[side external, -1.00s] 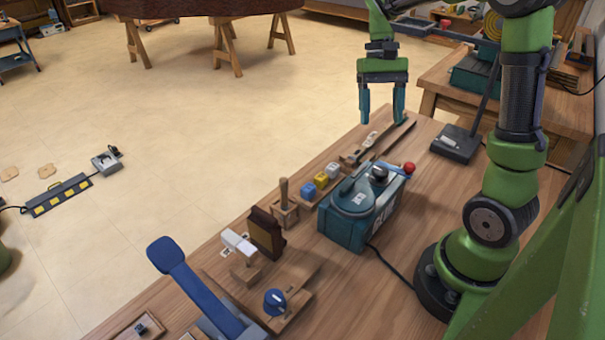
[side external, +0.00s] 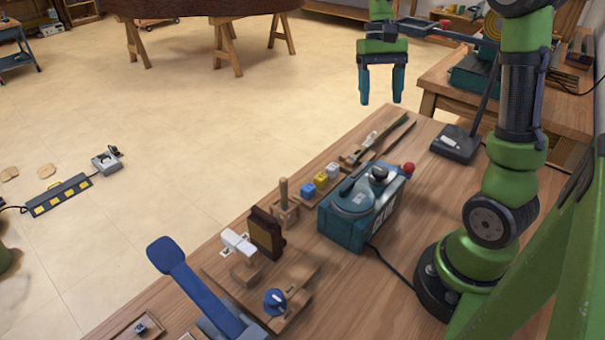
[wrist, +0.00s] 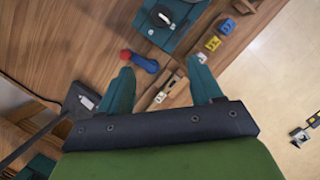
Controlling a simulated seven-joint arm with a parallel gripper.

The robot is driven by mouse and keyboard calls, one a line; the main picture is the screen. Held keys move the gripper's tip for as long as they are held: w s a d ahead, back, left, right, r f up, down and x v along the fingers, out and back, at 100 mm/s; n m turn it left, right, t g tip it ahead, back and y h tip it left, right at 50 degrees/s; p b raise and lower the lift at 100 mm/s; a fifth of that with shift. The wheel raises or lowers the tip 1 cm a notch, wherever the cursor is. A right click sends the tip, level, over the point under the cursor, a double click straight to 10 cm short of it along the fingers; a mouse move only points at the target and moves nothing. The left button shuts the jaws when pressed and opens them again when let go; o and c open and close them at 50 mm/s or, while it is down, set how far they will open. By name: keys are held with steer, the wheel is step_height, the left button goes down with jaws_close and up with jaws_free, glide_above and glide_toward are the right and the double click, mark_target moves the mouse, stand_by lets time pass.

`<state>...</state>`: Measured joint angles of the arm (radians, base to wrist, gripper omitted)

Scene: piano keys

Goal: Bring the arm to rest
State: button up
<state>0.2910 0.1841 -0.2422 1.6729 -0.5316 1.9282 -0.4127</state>
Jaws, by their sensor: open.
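My gripper (side external: 381,100) hangs above the far end of the wooden workbench (side external: 400,280), its two teal fingers apart with nothing between them. In the wrist view my gripper (wrist: 165,80) shows both fingers spread, pointing over the bench top. The fingers touch nothing that I can see. Below them on the bench lies a small white-and-wood piece (side external: 370,139) on a strip, which also shows in the wrist view (wrist: 163,96).
Coloured cubes (side external: 320,180), a brown block (side external: 268,232) and a blue lever (side external: 170,255) line the left side. A black stand (side external: 456,144) stands at right.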

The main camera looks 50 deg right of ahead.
steer(key=s+a+n+t, duration=0.2)
steer(key=a+t, duration=0.3)
steer(key=a, duration=0.4)
steer(key=s+a+n+t, duration=0.2)
steer(key=s+a+t, duration=0.2)
steer(key=a, duration=0.5)
steer(key=shift+r+n+t, duration=0.3)
steer(key=shift+r+t, duration=0.1)
steer(key=shift+r, duration=0.05)
